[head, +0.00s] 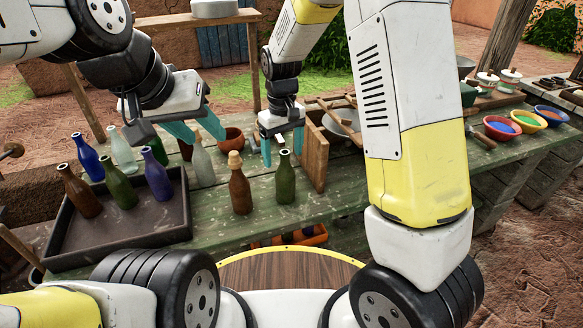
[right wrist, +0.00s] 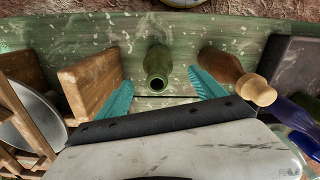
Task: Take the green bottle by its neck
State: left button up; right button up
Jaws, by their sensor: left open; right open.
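A dark green bottle (head: 285,182) stands upright on the green table, its neck just below my right gripper (head: 282,147). The right wrist view shows this green bottle (right wrist: 158,66) with its mouth toward the camera, between the two teal fingers of my open right gripper (right wrist: 161,80), with gaps on both sides. Another green bottle (head: 119,186) stands in the dark tray (head: 128,240) at the left. My left gripper (head: 206,138) is open and empty above a pale bottle (head: 203,168).
A corked brown bottle (head: 239,188) stands close left of the green bottle. A wooden board (head: 314,157) stands upright to its right. The tray also holds brown and blue-violet bottles. Coloured bowls (head: 502,127) sit at the far right. The table's front edge is close.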

aim_at(285, 170)
jog(key=f, duration=0.6)
jog(key=shift+d+f, duration=0.25)
jog(key=shift+f, duration=0.1)
jog(key=c, duration=1.6)
jog(key=shift+o, duration=0.2)
jog(key=shift+r, duration=0.15)
